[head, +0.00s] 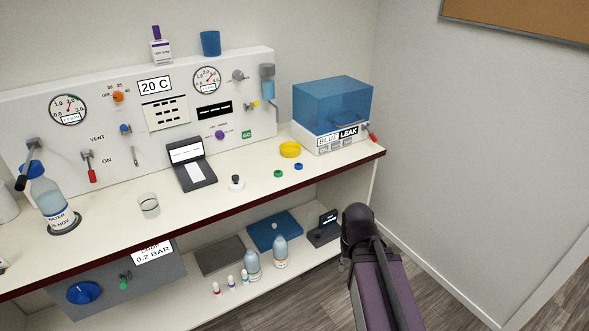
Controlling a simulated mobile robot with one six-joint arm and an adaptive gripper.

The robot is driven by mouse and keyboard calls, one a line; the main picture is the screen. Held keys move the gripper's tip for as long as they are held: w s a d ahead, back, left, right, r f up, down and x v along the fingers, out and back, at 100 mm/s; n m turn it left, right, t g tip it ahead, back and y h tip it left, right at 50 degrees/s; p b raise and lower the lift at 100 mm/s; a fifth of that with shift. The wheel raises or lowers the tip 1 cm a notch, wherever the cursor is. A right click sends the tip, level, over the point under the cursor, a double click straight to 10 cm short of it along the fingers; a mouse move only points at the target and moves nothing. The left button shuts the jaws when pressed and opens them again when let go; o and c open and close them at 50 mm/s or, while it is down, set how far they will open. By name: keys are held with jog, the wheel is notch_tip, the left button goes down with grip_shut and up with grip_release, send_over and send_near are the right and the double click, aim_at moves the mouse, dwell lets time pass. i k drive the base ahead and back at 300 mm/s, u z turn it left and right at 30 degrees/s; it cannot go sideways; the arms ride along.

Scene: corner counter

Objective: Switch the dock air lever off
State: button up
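No label reading "dock air" is legible, so I cannot tell which lever it names. A red-handled lever (91,172) hangs down from the white panel (190,75), left of the word ON and below VENT. Another small red-handled lever (371,135) sticks out at the right end of the white base under the blue clear box (332,101), tilted down to the right. A black-handled lever (25,172) is at the panel's left end, above the water bottle. My purple and black arm rises at the lower right, apart from the counter; its fingers do not show.
The shelf below holds several bottles and a blue mat (274,231). Floor at right is clear beside the wall.

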aim_at(371, 135)
jog(key=k, duration=0.65)
jog(key=z, duration=0.55)
jog(key=i, duration=1.55)
jog(key=u, duration=0.35)
